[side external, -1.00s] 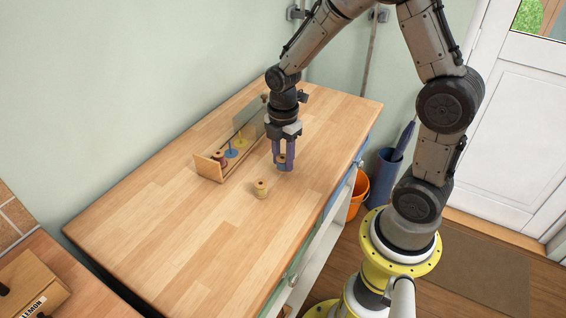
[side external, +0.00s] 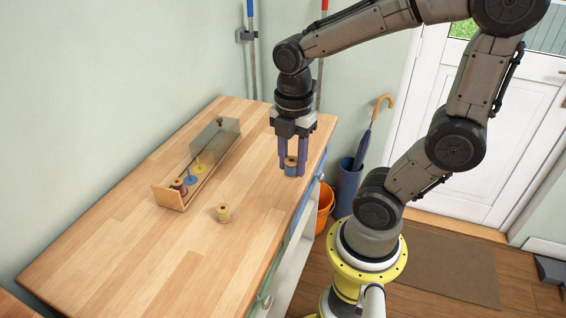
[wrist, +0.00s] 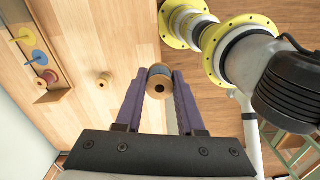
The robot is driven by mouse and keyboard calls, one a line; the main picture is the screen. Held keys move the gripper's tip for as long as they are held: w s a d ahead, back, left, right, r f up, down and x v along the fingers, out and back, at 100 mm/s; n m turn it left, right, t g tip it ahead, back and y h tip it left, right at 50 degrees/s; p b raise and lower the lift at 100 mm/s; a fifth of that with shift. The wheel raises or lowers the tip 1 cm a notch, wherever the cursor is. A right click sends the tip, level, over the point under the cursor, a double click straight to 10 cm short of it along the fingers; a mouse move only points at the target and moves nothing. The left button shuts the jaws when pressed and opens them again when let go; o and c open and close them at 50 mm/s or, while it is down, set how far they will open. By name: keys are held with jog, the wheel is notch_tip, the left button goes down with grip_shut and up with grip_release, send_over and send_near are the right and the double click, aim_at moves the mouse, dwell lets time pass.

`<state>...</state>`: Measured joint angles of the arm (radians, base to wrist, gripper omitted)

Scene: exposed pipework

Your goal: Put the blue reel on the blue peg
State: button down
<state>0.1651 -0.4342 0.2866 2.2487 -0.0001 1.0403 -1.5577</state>
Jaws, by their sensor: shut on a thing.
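My gripper (side external: 290,172) is shut on the blue reel (side external: 291,163), a wooden spool with a dark blue band, near the table's right edge. In the wrist view the blue reel (wrist: 159,82) sits between the purple fingertips (wrist: 160,84). Its height over the table is hard to tell. The blue peg (side external: 190,179) stands on a blue disc in the long wooden box, left of my gripper.
A loose yellowish reel (side external: 223,213) stands on the table between the box and my gripper. The box (side external: 168,199) has a low end wall and a see-through panel (side external: 215,148) at its far part. The front of the table is clear.

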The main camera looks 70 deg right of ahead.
jog(key=w+r, duration=0.4)
jog(key=w, duration=0.3)
send_over(191, 180)
notch_tip(191, 180, down, 5)
jog(key=shift+w+d+r, duration=0.1)
jog(key=shift+w+r, duration=0.05)
jog(key=shift+f, duration=2.9)
jog(key=shift+f, duration=2.85)
